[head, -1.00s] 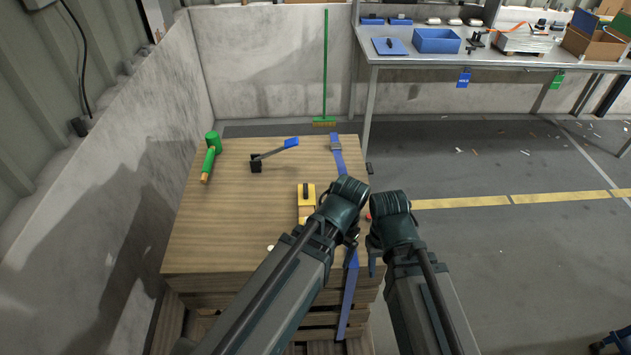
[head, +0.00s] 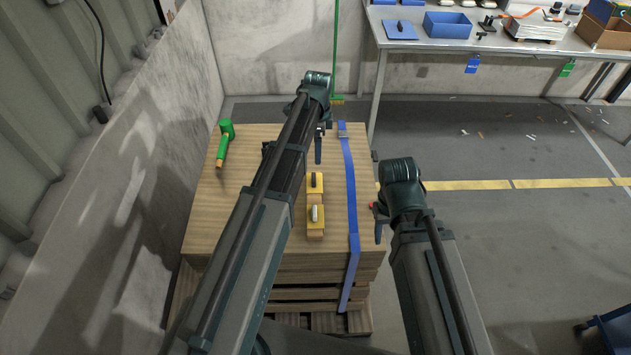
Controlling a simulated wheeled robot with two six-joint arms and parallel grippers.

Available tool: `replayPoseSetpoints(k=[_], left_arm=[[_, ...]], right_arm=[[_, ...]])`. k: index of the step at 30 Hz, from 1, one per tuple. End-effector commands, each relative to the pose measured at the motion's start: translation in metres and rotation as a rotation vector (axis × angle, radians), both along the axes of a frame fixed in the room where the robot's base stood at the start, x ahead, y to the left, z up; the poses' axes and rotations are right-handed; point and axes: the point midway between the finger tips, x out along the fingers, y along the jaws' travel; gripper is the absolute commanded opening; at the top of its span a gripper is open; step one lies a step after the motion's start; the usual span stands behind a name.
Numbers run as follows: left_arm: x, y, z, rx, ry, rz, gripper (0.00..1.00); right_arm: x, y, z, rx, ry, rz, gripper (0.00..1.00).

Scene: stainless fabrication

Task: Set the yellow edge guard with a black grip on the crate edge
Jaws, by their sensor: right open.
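The yellow edge guard with a black grip (head: 315,181) lies on the wooden crate top (head: 215,205), left of the blue strap. A second yellow guard with a pale grip (head: 315,214) lies just in front of it. My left gripper (head: 319,148) hangs over the crate, beyond the black-grip guard and apart from it in the picture; its jaws are too unclear to read. My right gripper (head: 380,222) is open and empty at the crate's right edge (head: 374,240), right of both guards. My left arm hides part of the crate top.
A blue strap (head: 350,185) runs over the crate top and down its front. A green mallet (head: 223,143) lies at the back left. A small red thing (head: 372,206) shows beside my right gripper. A concrete wall (head: 140,165) stands close on the left; open floor lies right.

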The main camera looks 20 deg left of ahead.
Motion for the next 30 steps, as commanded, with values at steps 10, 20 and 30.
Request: replayPoseSetpoints(k=[10,20,30], left_arm=[[0.0,0.0,-0.045,0.0,0.0,0.001,0.95],[-0.001,0.0,-0.085,0.0,0.0,0.002,0.95],[-0.001,0.001,-0.09,0.0,0.0,0.002,0.95]], right_arm=[[0.0,0.0,-0.045,0.0,0.0,-0.001,0.5],[0.0,0.0,-0.085,0.0,0.0,-0.002,0.5],[0.0,0.0,-0.09,0.0,0.0,-0.002,0.5]])
